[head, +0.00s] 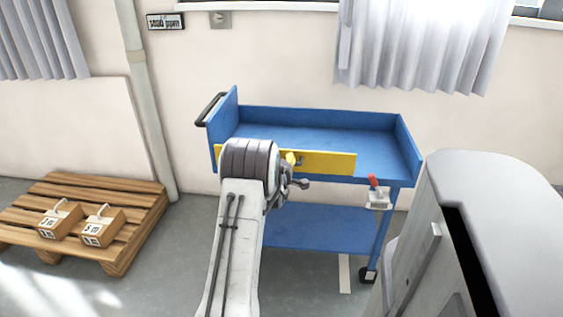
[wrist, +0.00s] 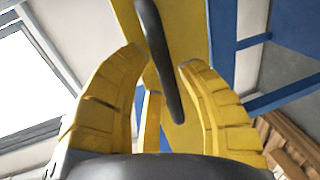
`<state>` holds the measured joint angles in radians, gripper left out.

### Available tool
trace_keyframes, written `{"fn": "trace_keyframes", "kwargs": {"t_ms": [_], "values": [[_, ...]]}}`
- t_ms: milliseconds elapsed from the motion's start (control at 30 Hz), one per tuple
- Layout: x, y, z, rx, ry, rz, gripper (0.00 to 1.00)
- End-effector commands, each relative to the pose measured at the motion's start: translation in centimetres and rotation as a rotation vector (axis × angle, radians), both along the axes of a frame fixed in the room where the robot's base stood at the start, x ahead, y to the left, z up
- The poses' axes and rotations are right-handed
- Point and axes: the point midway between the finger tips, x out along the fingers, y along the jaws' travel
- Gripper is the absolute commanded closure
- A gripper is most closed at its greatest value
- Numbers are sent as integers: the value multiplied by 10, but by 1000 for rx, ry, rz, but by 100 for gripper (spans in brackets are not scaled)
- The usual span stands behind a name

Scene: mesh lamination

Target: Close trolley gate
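The blue trolley (head: 330,240) stands against the wall in the head view. Its yellow gate (head: 330,163) lies along the front of the top tray, and its right end stops short of the tray's right wall. A red-handled latch (head: 373,182) sits at the tray's front right corner. My gripper (head: 292,167) is at the gate, partly hidden by my arm. In the wrist view my gripper (wrist: 160,62) is open, its yellow fingers on either side of the gate's dark handle (wrist: 160,62). The gate (wrist: 182,125) shows behind the handle. I cannot tell whether any finger touches the handle.
A wooden pallet (head: 130,240) with two small boxes (head: 82,228) lies on the floor at left. A large grey body (head: 490,190) fills the right foreground. A black push handle (head: 209,108) is at the trolley's left end. Grey floor is clear between pallet and trolley.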

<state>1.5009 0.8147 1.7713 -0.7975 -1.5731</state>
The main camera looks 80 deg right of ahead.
Motion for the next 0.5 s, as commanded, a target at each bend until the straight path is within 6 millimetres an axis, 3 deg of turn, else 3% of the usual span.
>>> {"fn": "trace_keyframes", "kwargs": {"t_ms": [133,500], "values": [[0,0,-1,3,0,0,53],[-1,5,-1,5,0,0,53]]}}
